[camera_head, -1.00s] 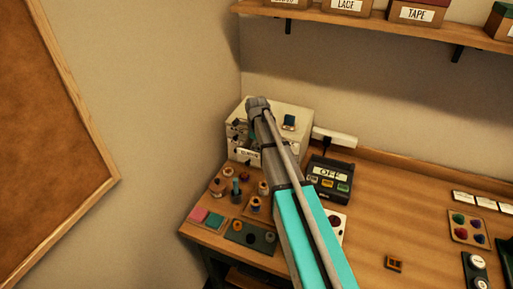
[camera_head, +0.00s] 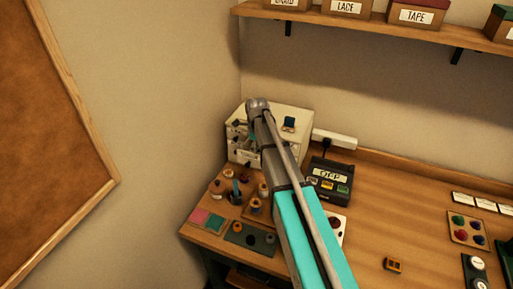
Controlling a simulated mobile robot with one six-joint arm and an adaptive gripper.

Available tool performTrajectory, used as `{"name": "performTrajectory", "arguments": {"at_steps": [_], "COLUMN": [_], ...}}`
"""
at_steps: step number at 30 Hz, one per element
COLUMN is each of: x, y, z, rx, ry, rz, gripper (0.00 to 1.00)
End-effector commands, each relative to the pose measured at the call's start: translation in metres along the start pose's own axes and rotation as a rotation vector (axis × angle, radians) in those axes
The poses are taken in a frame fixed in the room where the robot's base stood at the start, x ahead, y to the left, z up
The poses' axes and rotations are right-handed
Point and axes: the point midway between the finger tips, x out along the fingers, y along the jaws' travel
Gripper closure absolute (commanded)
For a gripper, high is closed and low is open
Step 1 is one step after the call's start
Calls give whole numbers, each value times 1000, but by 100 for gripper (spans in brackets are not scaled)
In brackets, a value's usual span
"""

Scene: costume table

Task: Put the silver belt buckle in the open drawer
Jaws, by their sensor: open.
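The white drawer cabinet (camera_head: 290,112) stands in the table's back left corner, with a small dark teal item on top. Its front has several small drawers (camera_head: 243,157) with dark contents or gaps; which one is open is hard to tell. My gripper (camera_head: 251,138) is at the cabinet's front, below my grey wrist, mostly hidden by my arm. Its jaws are open, though the fingertips are not clear. I cannot make out the silver belt buckle; it may be hidden behind my arm or too small to see.
Thread spools and a cup (camera_head: 233,196) stand before the cabinet, near pink and teal squares (camera_head: 207,219) and a dark button card (camera_head: 250,237). A black device (camera_head: 331,180) is right of my arm.

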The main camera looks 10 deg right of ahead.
Motion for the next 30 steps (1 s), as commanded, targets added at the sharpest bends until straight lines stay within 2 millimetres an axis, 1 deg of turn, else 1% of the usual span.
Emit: {"name": "performTrajectory", "arguments": {"at_steps": [1, 30], "x": [-6, -83], "y": [0, 0], "z": [0, 0], "rx": [0, 1], "ry": [0, 0], "rz": [0, 0], "gripper": [24, 24]}}
